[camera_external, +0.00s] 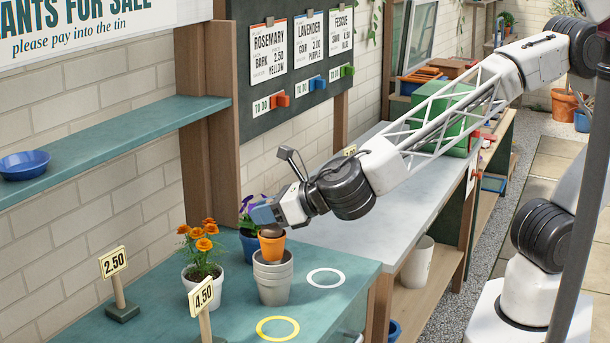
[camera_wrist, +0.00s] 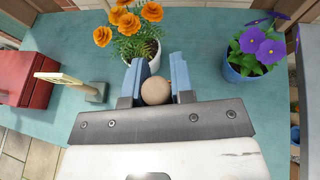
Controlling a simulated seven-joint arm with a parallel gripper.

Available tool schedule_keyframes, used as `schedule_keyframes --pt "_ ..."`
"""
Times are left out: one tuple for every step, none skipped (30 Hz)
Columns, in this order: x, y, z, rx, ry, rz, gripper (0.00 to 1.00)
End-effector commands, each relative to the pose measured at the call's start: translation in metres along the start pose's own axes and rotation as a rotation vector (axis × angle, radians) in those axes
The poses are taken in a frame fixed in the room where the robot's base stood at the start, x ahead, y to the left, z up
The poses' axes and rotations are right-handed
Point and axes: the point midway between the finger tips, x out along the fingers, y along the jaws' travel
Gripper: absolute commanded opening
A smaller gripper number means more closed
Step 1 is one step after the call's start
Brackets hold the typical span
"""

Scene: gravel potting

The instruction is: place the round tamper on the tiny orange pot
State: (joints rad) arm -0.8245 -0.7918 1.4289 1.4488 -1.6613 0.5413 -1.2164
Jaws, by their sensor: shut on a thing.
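My gripper (camera_external: 264,217) is shut on the round tamper, with its blue fingers on either side of it. The tamper's round tan knob (camera_wrist: 155,91) shows between the fingertips in the wrist view. In the external view a brown part of the tamper (camera_external: 272,231) shows just below the fingers, right over the tiny orange pot (camera_external: 272,246). I cannot tell whether the tamper touches the pot. The orange pot stands upright on a stack of grey pots (camera_external: 273,280). In the wrist view the orange pot is hidden below the gripper and knob.
A white pot of orange marigolds (camera_external: 203,276) stands left of the stack, and a blue pot of purple flowers (camera_wrist: 243,67) stands close behind. Price signs (camera_external: 113,264) stand at the left. White (camera_external: 325,278) and yellow (camera_external: 277,329) rings mark bare teal bench. A shelf (camera_external: 110,145) is above left.

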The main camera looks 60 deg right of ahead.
Motion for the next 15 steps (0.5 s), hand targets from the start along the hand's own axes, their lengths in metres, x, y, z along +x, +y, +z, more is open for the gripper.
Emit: schedule_keyframes --pt "0.0001 0.0000 -0.0002 0.000 0.000 0.000 0.27" --pt "0.0000 0.0000 -0.0001 0.000 0.000 0.000 0.32" --pt "0.0000 0.0000 -0.0001 0.000 0.000 0.000 0.38" --pt "0.0000 0.0000 -0.0001 0.000 0.000 0.000 0.42" --pt "0.0000 0.0000 0.0000 0.000 0.000 0.000 0.47" --pt "0.0000 0.0000 -0.0001 0.000 0.000 0.000 0.48" --pt "0.0000 0.0000 0.0000 0.000 0.000 0.000 0.48" --pt "0.0000 0.0000 0.0000 0.000 0.000 0.000 0.48" --pt "0.0000 -0.0001 0.0000 0.000 0.000 0.000 0.48" --pt "0.0000 -0.0001 0.0000 0.000 0.000 0.000 0.48" --pt "0.0000 0.0000 0.0000 0.000 0.000 0.000 0.48" --pt "0.0000 0.0000 0.0000 0.000 0.000 0.000 0.48" --pt "-0.0001 0.0000 0.0001 0.000 0.000 0.000 0.48" --pt "-0.0002 0.0000 0.0004 0.000 0.000 0.000 0.48" --pt "-0.0004 0.0000 0.0009 0.000 0.000 0.000 0.48"
